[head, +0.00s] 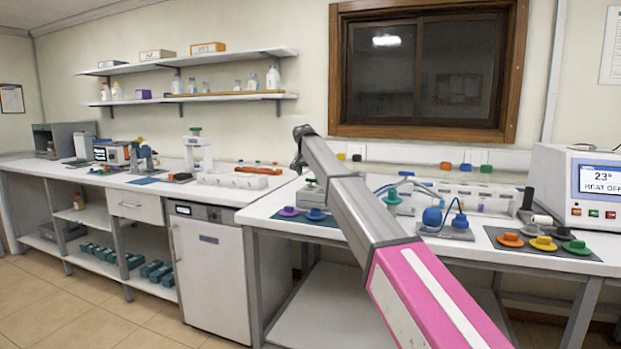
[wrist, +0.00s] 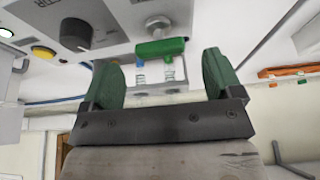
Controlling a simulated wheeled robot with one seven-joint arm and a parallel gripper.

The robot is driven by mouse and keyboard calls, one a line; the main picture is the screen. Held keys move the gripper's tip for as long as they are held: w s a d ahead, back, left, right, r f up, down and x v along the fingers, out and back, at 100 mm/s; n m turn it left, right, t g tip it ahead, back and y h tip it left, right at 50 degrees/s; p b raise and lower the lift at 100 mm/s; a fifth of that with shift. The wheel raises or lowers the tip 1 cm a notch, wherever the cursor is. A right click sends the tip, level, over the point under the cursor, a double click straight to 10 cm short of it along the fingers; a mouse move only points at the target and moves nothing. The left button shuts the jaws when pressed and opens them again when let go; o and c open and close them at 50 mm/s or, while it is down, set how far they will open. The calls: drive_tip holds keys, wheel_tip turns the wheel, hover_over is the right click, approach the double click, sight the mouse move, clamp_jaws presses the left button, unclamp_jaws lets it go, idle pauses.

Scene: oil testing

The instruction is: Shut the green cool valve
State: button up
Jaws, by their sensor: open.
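In the wrist view a green handle (wrist: 160,46), seemingly the cool valve, lies crosswise on a white apparatus with clear coiled tubes under it. My gripper (wrist: 160,66) is open, with one green-padded finger low on each side of the handle. The handle appears beyond the fingertips, and no contact shows. In the head view my gripper (head: 300,133) is small and dark at the arm's far end, and its fingers cannot be made out. A white stand with a green top (head: 195,131) is on the far-left bench; I cannot tell if it is the same apparatus.
A dark knob (wrist: 75,35) and a yellow button (wrist: 43,53) are close on the left in the wrist view. An orange object (wrist: 285,70) lies at the right. In the head view a heater unit (head: 583,187) and coloured knobs stand on the near bench.

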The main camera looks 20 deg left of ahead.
drive_tip(key=v, duration=0.8)
drive_tip(key=shift+s, duration=0.15)
